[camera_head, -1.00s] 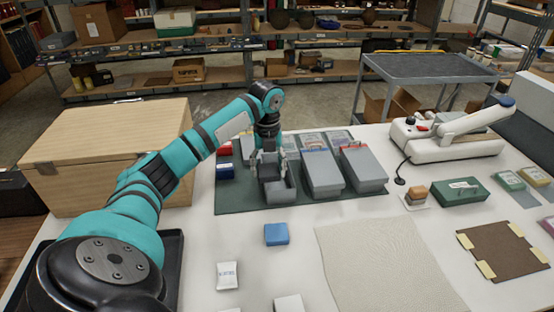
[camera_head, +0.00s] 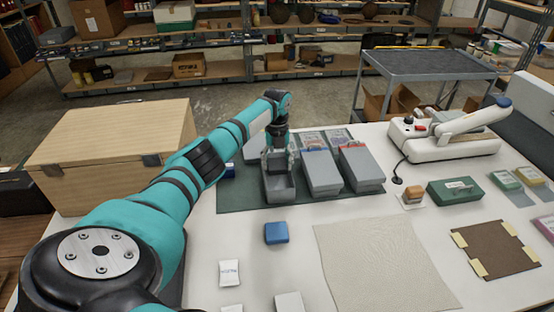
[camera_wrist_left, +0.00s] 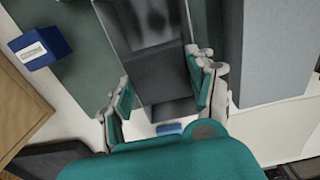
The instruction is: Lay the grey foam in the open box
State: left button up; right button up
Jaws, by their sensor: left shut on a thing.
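The open grey box (camera_head: 280,190) stands on the dark green mat (camera_head: 238,198), left of two closed grey boxes. My left gripper (camera_head: 278,160) points down over the back part of the open box. It is shut on the grey foam (camera_head: 277,164), a dark block that also shows between the fingers in the left wrist view (camera_wrist_left: 165,75). The foam is over or partly within the box opening; I cannot tell whether it touches the bottom. The fingers hide its sides. My right gripper is not in view.
Two closed grey boxes (camera_head: 321,172) (camera_head: 361,169) stand close on the right. A large wooden chest (camera_head: 110,140) is at left. A blue block (camera_head: 276,233) and a cream cloth (camera_head: 380,262) lie in front. A white lever device (camera_head: 450,135) stands at back right.

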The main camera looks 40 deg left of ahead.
aim_at(277, 163)
pick_arm(q)
jog(key=shift+f+b, duration=0.4)
jog(key=shift+f, duration=0.2)
jog(key=o, duration=0.7)
jog(key=shift+o, duration=0.2)
jog(key=shift+r, duration=0.2)
notch_tip(277, 163, up, 13)
jog(key=b, duration=0.1)
jog(key=shift+f, duration=0.1)
